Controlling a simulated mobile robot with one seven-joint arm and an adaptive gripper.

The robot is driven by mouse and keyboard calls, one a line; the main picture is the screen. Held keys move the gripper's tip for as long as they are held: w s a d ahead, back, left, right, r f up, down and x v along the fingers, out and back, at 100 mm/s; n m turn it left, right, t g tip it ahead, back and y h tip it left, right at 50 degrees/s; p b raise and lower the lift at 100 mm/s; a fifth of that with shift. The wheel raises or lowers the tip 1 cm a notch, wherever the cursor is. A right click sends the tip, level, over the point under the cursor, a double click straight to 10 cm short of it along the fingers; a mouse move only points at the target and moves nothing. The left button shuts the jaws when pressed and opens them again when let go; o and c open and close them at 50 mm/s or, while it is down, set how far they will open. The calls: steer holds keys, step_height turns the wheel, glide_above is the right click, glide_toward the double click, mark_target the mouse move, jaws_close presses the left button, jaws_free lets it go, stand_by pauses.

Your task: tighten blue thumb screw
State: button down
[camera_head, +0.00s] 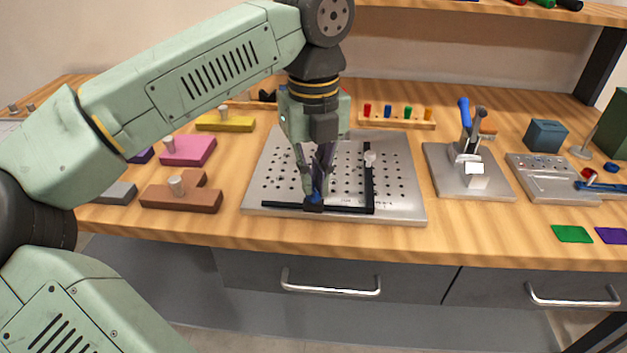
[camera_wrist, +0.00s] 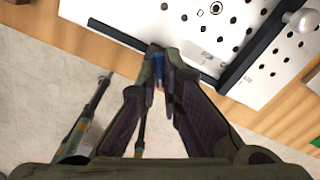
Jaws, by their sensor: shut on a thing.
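The blue thumb screw (camera_head: 316,197) sits on a black bar near the front edge of the perforated metal plate (camera_head: 275,172). My gripper (camera_head: 316,192) points down over it, with its fingers shut on the screw. In the wrist view, a small part of the blue screw (camera_wrist: 158,68) shows between my gripper's fingertips (camera_wrist: 160,75). The fingers hide most of it. A black L-shaped fence (camera_head: 369,185) runs along the plate's front and up its right side, with a pale knob (camera_head: 370,158) on the right arm.
A toggle clamp (camera_head: 467,150) on a metal base stands right of the plate. Brown (camera_head: 182,196), pink (camera_head: 188,151) and yellow (camera_head: 226,123) blocks lie to the left. A wooden rack (camera_head: 397,121) with coloured pegs is behind. The bench front edge is close to the plate.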

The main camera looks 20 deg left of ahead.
steer(key=m, duration=0.5)
steer(key=shift+m+b, duration=0.3)
steer(key=shift+b, duration=0.1)
steer(key=m, duration=0.5)
steer(key=shift+m, duration=0.3)
steer(key=c, duration=1.8)
jaws_free()
steer(key=shift+o, duration=0.2)
